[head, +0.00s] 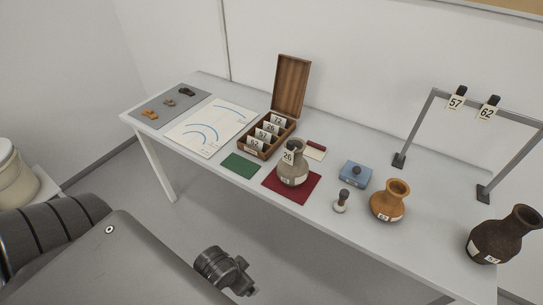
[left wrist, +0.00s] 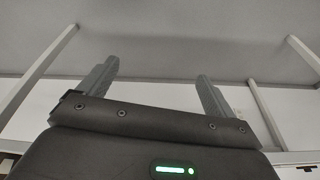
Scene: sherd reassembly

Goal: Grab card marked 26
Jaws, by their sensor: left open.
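A card marked 26 (head: 288,157) is at the neck of a grey vase (head: 293,175), which stands on a dark red mat (head: 309,188). Another card in the open wooden box (head: 262,150) also seems to read 26 (head: 271,127), among cards that seem to read 72, 57 and 62. My left gripper (left wrist: 158,69) is open and empty in the left wrist view, facing what seems to be the table's underside and legs. No card shows in that view. I cannot make out its fingers in the head view. My right gripper is not in view.
A green mat (head: 240,162) lies left of the vase. A blue box (head: 355,174), a small stamp-like tool (head: 341,201), an orange vase (head: 390,201) and a dark vase (head: 503,236) stand to the right. A metal frame (head: 412,127) holds cards 57 and 62.

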